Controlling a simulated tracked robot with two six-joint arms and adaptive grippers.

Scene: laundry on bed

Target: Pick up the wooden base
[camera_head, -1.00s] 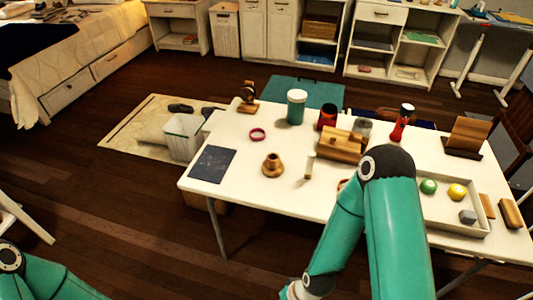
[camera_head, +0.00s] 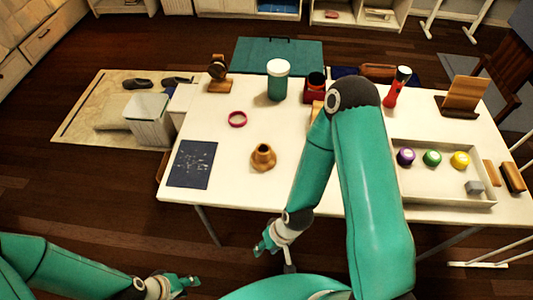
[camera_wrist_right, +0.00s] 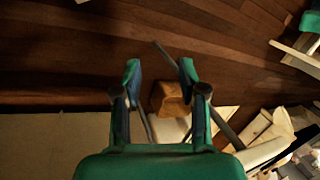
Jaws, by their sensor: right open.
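A turned wooden piece with a round flared bottom and a narrower neck (camera_head: 263,157), which looks like the wooden base, stands upright on the white table (camera_head: 225,200). My right gripper (camera_head: 266,243) is in front of the table's near edge, below and apart from the piece. In the right wrist view its two fingers (camera_wrist_right: 160,80) are spread with nothing between them; dark floor and a brown block-like thing (camera_wrist_right: 170,97) show beyond. My left gripper (camera_head: 182,282) is low at the bottom left, away from the table; its finger opening is too small to judge.
A dark sheet (camera_head: 193,164), a pink ring (camera_head: 237,119), a teal jar (camera_head: 277,80) and a wooden stand (camera_head: 219,75) are around the wooden piece. A tray (camera_head: 440,199) holds several small items at right. My right arm hides part of the table's middle.

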